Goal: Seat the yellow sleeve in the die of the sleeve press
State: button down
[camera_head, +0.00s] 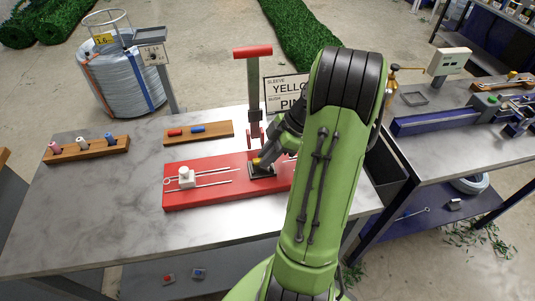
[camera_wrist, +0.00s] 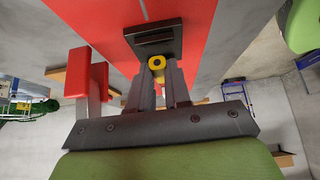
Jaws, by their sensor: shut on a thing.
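The yellow sleeve (camera_wrist: 157,62) is a short hollow cylinder held between the fingertips of my gripper (camera_wrist: 157,70). In the head view, the sleeve (camera_head: 257,161) shows as a small yellow spot at my gripper (camera_head: 260,158), just over the dark die (camera_head: 262,171). The die block (camera_wrist: 152,40) with its slot is right by the sleeve in the wrist view. I cannot tell whether they touch. The sleeve press has a red base (camera_head: 210,193) and an upright lever with a red handle (camera_head: 252,51). My arm hides the base's right part.
A wooden rack with spools (camera_head: 88,149) and a wooden block with a red and a blue piece (camera_head: 198,132) stand on the marble table (camera_head: 110,210). A partly hidden sign (camera_head: 285,92) stands behind the press. The table's left front is clear.

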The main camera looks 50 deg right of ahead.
jog(key=shift+f+b, duration=0.7)
jog(key=shift+f, duration=0.1)
jog(key=c, duration=1)
grip_release()
jog(key=p+v, duration=0.8)
jog(key=v, duration=0.7)
jog(key=shift+s+d+r, duration=0.15)
jog(key=shift+d+r, duration=0.1)
